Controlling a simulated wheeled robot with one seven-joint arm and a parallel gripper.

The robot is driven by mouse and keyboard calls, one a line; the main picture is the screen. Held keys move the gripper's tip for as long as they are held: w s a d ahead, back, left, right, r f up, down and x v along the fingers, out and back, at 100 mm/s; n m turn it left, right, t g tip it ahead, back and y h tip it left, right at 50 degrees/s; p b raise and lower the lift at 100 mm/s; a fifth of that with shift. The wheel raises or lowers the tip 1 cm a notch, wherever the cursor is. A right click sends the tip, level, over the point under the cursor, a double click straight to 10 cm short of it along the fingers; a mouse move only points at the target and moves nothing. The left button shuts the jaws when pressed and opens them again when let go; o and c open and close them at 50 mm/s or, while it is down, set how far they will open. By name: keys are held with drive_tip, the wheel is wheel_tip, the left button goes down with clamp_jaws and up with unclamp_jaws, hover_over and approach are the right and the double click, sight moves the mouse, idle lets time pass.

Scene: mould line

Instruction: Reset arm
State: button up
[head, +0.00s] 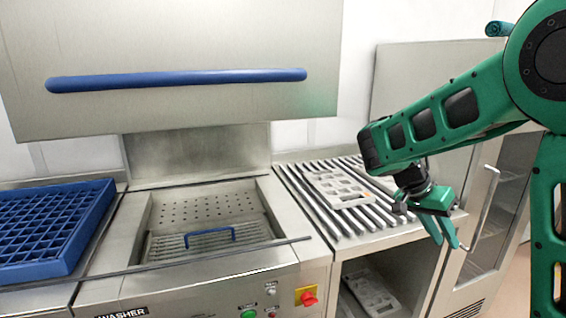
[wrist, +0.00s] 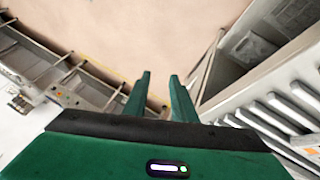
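My green arm reaches in from the right in the head view. My gripper (head: 452,240) hangs at the front right of the slatted rack, with its fingers pointing down. In the wrist view my gripper (wrist: 160,78) shows two green fingers with a gap between them and nothing held. Bare floor (wrist: 130,30) shows beyond the fingertips.
A washer (head: 210,240) with a raised hood and blue handle (head: 180,80) stands at left centre. A blue crate (head: 55,230) sits at far left. A pale mould (head: 338,188) lies on the slatted rack (head: 300,195); another (head: 372,292) lies on the shelf below. A cabinet door handle (head: 486,205) is near my gripper.

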drive_tip(key=s+d+n+y, duration=0.2)
drive_tip(key=s+d+y, duration=0.3)
drive_tip(key=s, duration=1.1)
drive_tip(key=s+a+f+n+y, duration=0.1)
drive_tip(key=s, duration=0.5)
drive_tip(key=s+a+f+n+y, duration=0.1)
drive_tip(key=s+a+f+n, duration=0.1)
drive_tip(key=s, duration=0.3)
drive_tip(key=shift+s+t, duration=0.3)
drive_tip(key=shift+s, duration=0.05)
drive_tip(key=shift+d, duration=0.1)
drive_tip(key=shift+w+f, duration=0.25)
drive_tip(key=shift+w, duration=0.35)
